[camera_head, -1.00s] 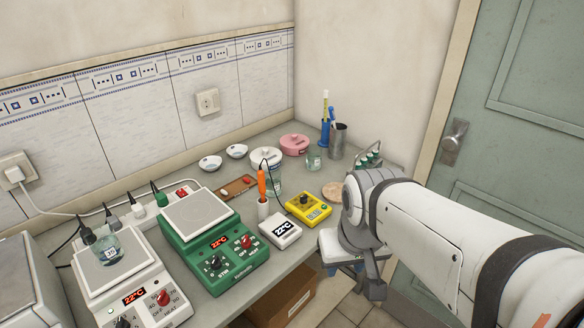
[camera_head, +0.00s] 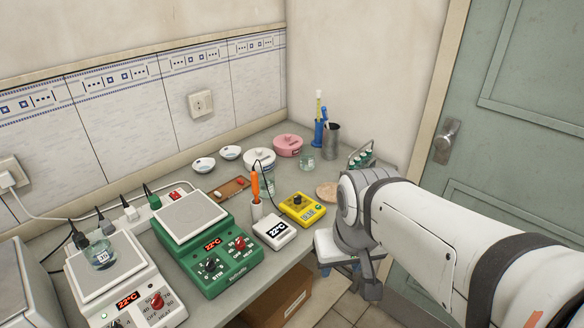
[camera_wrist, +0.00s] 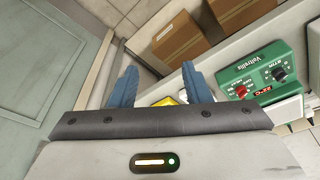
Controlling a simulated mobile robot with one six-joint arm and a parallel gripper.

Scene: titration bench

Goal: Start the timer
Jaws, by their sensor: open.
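A yellow box (camera_head: 302,209) with a black knob and a small display lies on the bench near its front edge. It looks like the timer; its display is too small to read. In the wrist view a bit of yellow (camera_wrist: 168,101) shows low between the fingers, mostly hidden by my gripper's body. My gripper (camera_wrist: 157,82) is open, with two blue fingers apart and nothing between their tips.
A white thermometer box (camera_head: 274,231) reading 22°C stands left of the yellow box, beside an orange probe (camera_head: 255,186) in a holder. A green hotplate (camera_head: 222,262) stands further left. A round cork mat (camera_head: 328,191) lies to the right. Cardboard boxes (camera_wrist: 178,47) are below the bench.

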